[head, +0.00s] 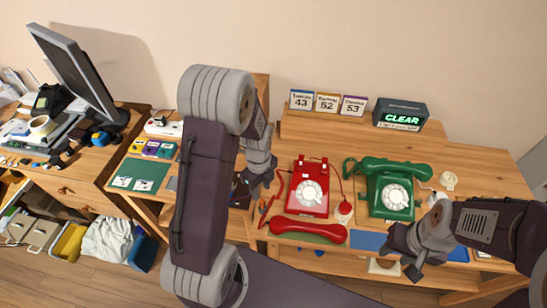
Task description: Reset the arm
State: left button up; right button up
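My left arm rises large through the middle of the head view and bends down to my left gripper (254,183). That gripper is over the left part of the phone desk, left of the red phone. Its fingers are small and dark, and I cannot tell whether they are open. My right gripper (402,257) comes in from the right, at the desk's front edge below the green phone. Its dark fingers look spread, with nothing seen between them. The red dial phone (308,188) has its red handset (307,231) lying in front of it. The green dial phone (391,190) has its handset (397,168) on top.
The wooden desk (470,175) carries three number cards (327,103) and a dark box reading "CLEAR" (400,114) at the back. A blue mat (369,241) lies at the front. A monitor (76,70) stands on the left desk. A green mat (139,175) lies left of my arm.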

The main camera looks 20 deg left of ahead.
pick_arm(q)
jog(key=d+r+n+t, duration=0.1)
jog(key=d+r+t, duration=0.15)
jog(key=r, duration=0.45)
jog(key=s+d+n, duration=0.1)
jog(key=s+n, duration=0.3)
jog(key=n, duration=0.6)
jog(key=s+d+n+g, duration=0.1)
jog(key=s+n, duration=0.3)
jog(key=n, duration=0.6)
jog(key=shift+s+d+r+n, duration=0.25)
jog(key=shift+s+r+n, duration=0.05)
jog(key=shift+n, duration=0.1)
jog(key=shift+w, duration=0.1)
